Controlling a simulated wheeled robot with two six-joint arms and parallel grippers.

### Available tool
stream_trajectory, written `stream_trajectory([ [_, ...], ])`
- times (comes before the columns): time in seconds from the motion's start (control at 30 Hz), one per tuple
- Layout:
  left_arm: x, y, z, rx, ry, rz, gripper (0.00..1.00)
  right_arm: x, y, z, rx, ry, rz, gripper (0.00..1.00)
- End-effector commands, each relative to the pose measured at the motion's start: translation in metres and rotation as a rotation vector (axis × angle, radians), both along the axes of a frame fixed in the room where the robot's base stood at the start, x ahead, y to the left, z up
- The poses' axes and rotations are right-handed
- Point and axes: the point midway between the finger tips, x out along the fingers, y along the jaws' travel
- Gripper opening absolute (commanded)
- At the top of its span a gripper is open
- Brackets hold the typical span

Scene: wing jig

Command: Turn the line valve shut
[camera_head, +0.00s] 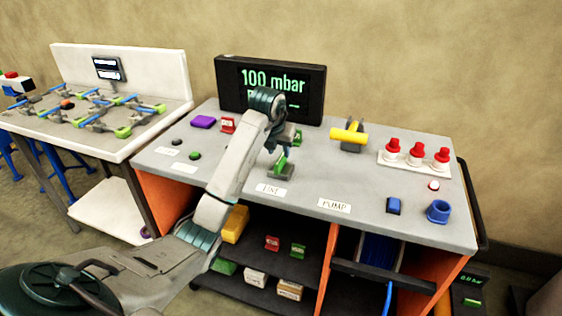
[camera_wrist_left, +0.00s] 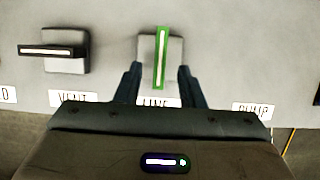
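The line valve has a green handle (camera_wrist_left: 161,58) with a pale stripe, on a grey base behind the LINE label (camera_wrist_left: 158,102). In the left wrist view the handle runs up and down the picture. In the head view the green handle (camera_head: 281,163) shows just below my left gripper (camera_head: 277,143), partly hidden by it. In the left wrist view my left gripper (camera_wrist_left: 158,82) is open, with one dark finger on each side of the handle's near end. Gaps show between fingers and handle; whether they touch lower down I cannot tell. My right gripper is not in view.
A black-handled valve (camera_wrist_left: 46,50) lies left, by the VENT label. The PUMP label (camera_head: 333,205) is to the right. A screen (camera_head: 230,85) reading 100 mbar stands behind. A yellow-handled part (camera_head: 348,136) and red-topped white pieces (camera_head: 416,152) stand on the bench's right half.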

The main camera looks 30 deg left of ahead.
Motion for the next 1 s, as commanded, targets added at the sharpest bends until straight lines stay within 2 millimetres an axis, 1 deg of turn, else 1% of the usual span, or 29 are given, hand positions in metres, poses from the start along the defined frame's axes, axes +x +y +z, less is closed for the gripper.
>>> stream_trajectory([
  [0.03, 0.003, 0.001, -0.007, -0.002, 0.005, 0.001, 0.35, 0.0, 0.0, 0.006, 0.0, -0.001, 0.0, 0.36],
  [0.2, 0.014, 0.003, -0.033, -0.002, 0.002, -0.001, 0.35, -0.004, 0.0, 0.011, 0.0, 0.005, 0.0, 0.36],
  [0.3, 0.018, 0.004, -0.043, -0.001, 0.001, 0.0, 0.35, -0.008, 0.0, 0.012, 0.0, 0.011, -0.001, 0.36],
  [0.47, 0.022, 0.005, -0.051, -0.001, -0.002, -0.002, 0.35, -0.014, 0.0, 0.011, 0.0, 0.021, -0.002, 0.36],
  [0.7, 0.022, 0.005, -0.052, -0.001, -0.002, -0.002, 0.35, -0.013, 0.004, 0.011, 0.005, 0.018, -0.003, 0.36],
  [0.73, 0.022, 0.005, -0.052, -0.001, -0.002, -0.002, 0.32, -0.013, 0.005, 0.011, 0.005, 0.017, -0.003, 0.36],
  [0.77, 0.022, 0.005, -0.052, -0.001, -0.002, -0.002, 0.26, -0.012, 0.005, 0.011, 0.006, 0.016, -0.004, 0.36],
  [0.8, 0.022, 0.005, -0.052, -0.001, -0.002, -0.002, 0.18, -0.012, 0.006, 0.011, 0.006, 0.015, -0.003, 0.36],
  [0.9, 0.022, 0.005, -0.052, -0.001, -0.002, -0.002, 0.0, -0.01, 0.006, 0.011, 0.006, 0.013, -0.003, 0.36],
  [1.0, 0.022, 0.005, -0.052, -0.001, -0.002, -0.002, 0.0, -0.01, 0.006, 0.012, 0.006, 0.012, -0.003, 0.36],
])
